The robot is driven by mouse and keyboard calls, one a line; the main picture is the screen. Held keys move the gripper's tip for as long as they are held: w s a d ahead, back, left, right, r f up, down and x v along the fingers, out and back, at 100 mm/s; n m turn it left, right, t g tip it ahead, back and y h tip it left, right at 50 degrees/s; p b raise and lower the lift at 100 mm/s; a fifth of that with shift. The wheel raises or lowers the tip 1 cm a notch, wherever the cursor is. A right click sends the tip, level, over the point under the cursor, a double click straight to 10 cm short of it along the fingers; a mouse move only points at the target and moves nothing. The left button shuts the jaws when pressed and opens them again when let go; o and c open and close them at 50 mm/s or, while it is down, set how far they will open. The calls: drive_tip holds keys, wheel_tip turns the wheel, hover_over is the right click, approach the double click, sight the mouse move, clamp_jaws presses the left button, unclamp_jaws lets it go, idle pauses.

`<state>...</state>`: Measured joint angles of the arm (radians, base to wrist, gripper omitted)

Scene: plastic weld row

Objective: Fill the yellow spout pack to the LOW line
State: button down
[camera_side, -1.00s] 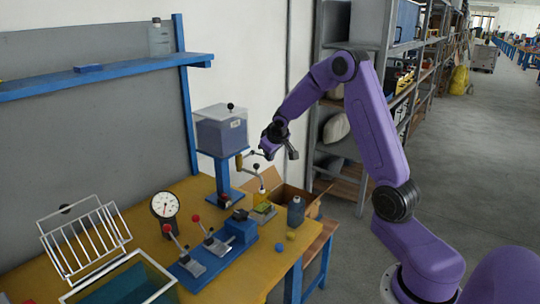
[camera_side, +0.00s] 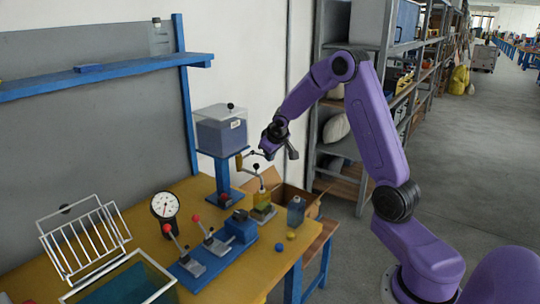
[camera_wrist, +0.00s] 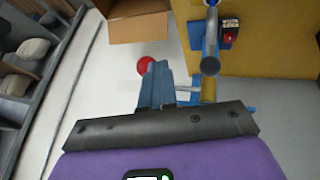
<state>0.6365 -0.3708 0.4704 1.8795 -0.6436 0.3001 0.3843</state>
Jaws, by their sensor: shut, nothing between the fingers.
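The yellow spout pack (camera_side: 262,200) stands upright at the far right corner of the yellow bench, below the tap of a clear tank (camera_side: 221,131). Its LOW line and exact fill level are too small to read. The brass tap (camera_side: 240,161) sticks out from the tank's blue stand, and shows in the wrist view (camera_wrist: 208,88). My gripper (camera_side: 292,152) is shut and empty, in the air right of the tap and above the pack. In the wrist view my shut fingers (camera_wrist: 155,78) are beside a red ball knob (camera_wrist: 146,67); I cannot tell whether they touch it.
A blue-grey bottle (camera_side: 296,211) stands right of the pack. An open cardboard box (camera_side: 287,194) is behind. A red-handled clamp fixture (camera_side: 212,247), a dial gauge (camera_side: 165,206), a white wire rack (camera_side: 85,241) and a water tank (camera_side: 122,284) occupy the bench to the left.

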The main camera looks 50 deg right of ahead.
drive_tip(key=shift+r, duration=0.1)
idle(0.7)
drive_tip(key=shift+r, duration=0.7)
drive_tip(key=s+a+r, duration=0.3)
drive_tip(key=a+r, duration=0.3)
drive_tip(key=r, duration=0.5)
drive_tip(key=shift+s+a, duration=0.15)
drive_tip(key=shift+s, duration=0.1)
